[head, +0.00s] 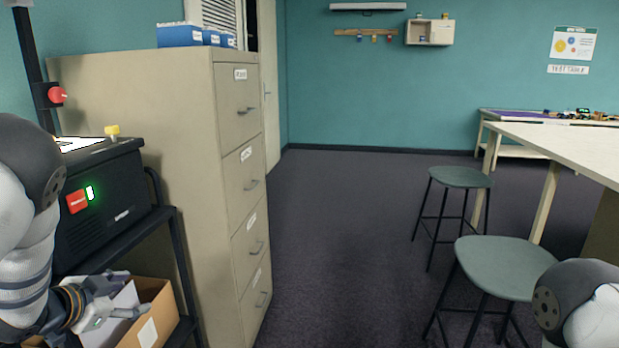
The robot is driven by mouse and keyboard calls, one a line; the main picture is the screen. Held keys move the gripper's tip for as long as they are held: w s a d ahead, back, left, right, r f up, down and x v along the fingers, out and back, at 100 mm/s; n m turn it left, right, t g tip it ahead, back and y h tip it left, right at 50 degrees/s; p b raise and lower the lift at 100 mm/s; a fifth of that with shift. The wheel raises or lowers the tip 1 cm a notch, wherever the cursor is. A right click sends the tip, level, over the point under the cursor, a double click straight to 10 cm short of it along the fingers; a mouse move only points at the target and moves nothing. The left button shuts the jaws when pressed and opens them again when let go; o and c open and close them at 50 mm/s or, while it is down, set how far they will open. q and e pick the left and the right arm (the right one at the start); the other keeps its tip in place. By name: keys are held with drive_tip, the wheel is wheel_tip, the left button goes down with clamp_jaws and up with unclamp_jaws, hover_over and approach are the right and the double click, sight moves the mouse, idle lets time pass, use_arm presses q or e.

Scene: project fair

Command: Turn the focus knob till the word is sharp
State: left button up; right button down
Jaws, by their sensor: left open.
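A black overhead projector (105,195) stands on a black cart at the left. A red knob (57,95) sits on its upright post, and a yellow knob (112,131) stands on its top edge. Its top glows white. A red switch (77,201) with a lit green light is on its front. My left gripper (125,299) is open, low at the left, well below both knobs, in front of or over a cardboard box; I cannot tell whether they touch. My right gripper is out of view; only part of my right arm shows. No projected word is in view.
The cardboard box (161,309) with papers is on the cart's lower shelf (185,334). A beige filing cabinet (135,88) stands close behind the projector. Two stools (505,266) and a white table (575,147) are at the right. The middle floor is clear.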

use_arm(q)
drive_tip(key=s+d+f+n+g, duration=0.3)
drive_tip(key=s+d+f, duration=0.2)
drive_tip(key=s+f, duration=0.55)
drive_tip(key=s+d+f+n+g, duration=0.1)
drive_tip(key=s+d+f+g, duration=0.2)
drive_tip(key=s, duration=0.7)
drive_tip(key=s+d+f+n+g, duration=0.2)
drive_tip(key=s+d, duration=0.3)
drive_tip(key=s, duration=0.6)
drive_tip(key=s+d+f+n+g, duration=0.1)
drive_tip(key=s+d+f+g, duration=0.3)
drive_tip(key=s, duration=0.6)
drive_tip(key=shift+s+d+f+n+g+y, duration=0.25)
drive_tip(key=shift+s+d+n+g+y, duration=0.05)
drive_tip(key=shift+s+g, duration=0.1)
drive_tip(key=shift+w, duration=0.1)
